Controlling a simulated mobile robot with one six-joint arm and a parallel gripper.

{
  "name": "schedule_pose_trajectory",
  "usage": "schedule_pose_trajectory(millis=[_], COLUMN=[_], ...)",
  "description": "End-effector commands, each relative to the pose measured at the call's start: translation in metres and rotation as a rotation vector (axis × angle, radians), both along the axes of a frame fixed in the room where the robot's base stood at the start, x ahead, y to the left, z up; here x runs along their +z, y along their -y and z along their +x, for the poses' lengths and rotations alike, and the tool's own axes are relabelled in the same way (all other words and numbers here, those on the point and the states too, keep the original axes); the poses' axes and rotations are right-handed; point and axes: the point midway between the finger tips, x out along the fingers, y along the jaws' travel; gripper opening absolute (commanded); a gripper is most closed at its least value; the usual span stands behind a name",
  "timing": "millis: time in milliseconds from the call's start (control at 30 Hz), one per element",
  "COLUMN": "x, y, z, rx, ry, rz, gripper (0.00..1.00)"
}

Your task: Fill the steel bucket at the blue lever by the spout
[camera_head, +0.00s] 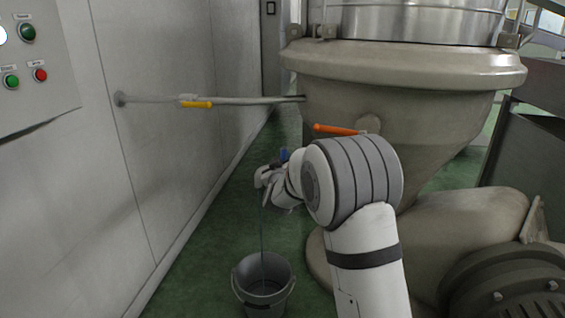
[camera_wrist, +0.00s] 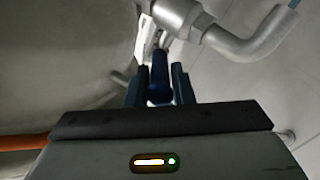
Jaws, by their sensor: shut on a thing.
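The steel bucket (camera_head: 261,291) stands upright on the green floor in the head view. A thin dark line, like a stream of liquid, runs from the spout area down into it. The blue lever (camera_wrist: 159,82) is between the two dark fingers of my gripper (camera_wrist: 160,70) in the wrist view, and the gripper is shut on it. A bit of blue (camera_head: 284,154) also shows beyond my wrist in the head view. The bent metal spout (camera_wrist: 252,45) is at the upper right in the wrist view. My arm hides part of the valve, and the level in the bucket is unclear.
A large beige vessel (camera_head: 440,66) fills the right, with an orange lever (camera_head: 335,130) on it. A pipe with a yellow lever (camera_head: 197,105) runs from the left wall. A button panel (camera_head: 30,75) is at upper left. Green floor (camera_head: 210,275) is clear left of the bucket.

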Motion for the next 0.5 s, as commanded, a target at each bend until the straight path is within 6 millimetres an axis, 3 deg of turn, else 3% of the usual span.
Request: schedule_pose_trajectory(millis=[300,333,500], x=[0.0003,0.0002,0.0], y=[0.0022,0.0026,0.0047], z=[0.0004,0.0005,0.0005], rx=[-0.003,-0.003,-0.006], ry=[0.0,0.0,0.0], rz=[-0.002,-0.002,-0.002], gripper=[0.0,0.22,0.36])
